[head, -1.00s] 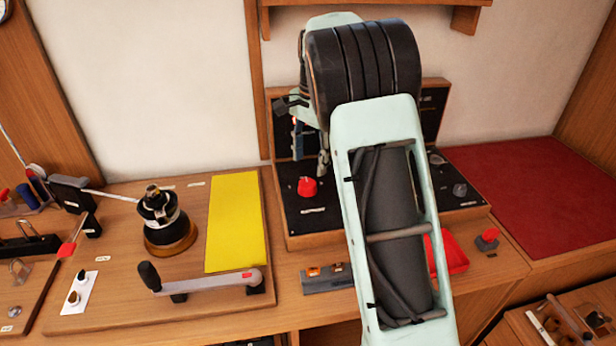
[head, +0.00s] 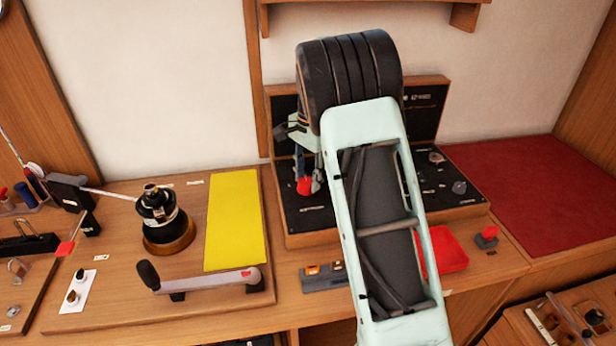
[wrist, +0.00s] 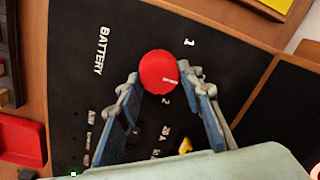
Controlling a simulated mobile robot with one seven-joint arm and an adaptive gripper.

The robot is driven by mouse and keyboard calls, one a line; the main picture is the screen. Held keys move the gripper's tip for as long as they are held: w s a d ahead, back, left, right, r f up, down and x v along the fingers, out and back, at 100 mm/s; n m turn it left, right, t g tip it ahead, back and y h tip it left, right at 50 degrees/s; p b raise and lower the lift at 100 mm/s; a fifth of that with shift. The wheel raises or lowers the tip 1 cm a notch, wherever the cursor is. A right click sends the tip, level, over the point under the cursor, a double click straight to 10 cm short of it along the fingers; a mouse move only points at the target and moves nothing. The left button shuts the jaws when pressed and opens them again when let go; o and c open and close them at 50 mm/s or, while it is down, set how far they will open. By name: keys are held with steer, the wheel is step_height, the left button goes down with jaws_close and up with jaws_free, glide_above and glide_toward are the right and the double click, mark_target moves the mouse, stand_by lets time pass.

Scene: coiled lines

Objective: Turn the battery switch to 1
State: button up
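The battery switch is a round red knob (wrist: 158,72) on a black panel (wrist: 84,28), beside the word BATTERY in the wrist view. A white mark on the knob lies between its middle and the right edge. The numeral 1 is printed above right of the knob and 2 below it. My gripper (wrist: 165,82) is open, with one blue-padded finger on each side of the knob's lower part; I cannot tell whether either touches it. In the head view the red knob (head: 304,186) is partly hidden by my gripper (head: 308,178).
My arm covers the middle of the panel in the head view. A red tray (head: 447,250) and a red push button (head: 488,235) stand to the right. A winch (head: 163,215), a yellow sheet (head: 236,222) and a winch handle (head: 205,282) are to the left.

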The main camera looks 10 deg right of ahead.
steer(key=c, duration=0.4)
steer(key=shift+c, duration=0.2)
steer(key=shift+n, duration=0.3)
steer(key=n+p, duration=0.1)
steer(key=n, duration=0.1)
steer(key=shift+w+r+n, duration=0.1)
steer(key=shift+n, duration=0.2)
steer(key=n+p, duration=0.1)
steer(key=n, duration=0.2)
steer(key=shift+n, duration=0.3)
steer(key=shift+w+a+n+p, duration=0.1)
steer(key=shift+n+p, duration=0.4)
steer(key=shift+n, duration=2.1)
steer(key=o, duration=1.2)
steer(key=shift+c, duration=0.2)
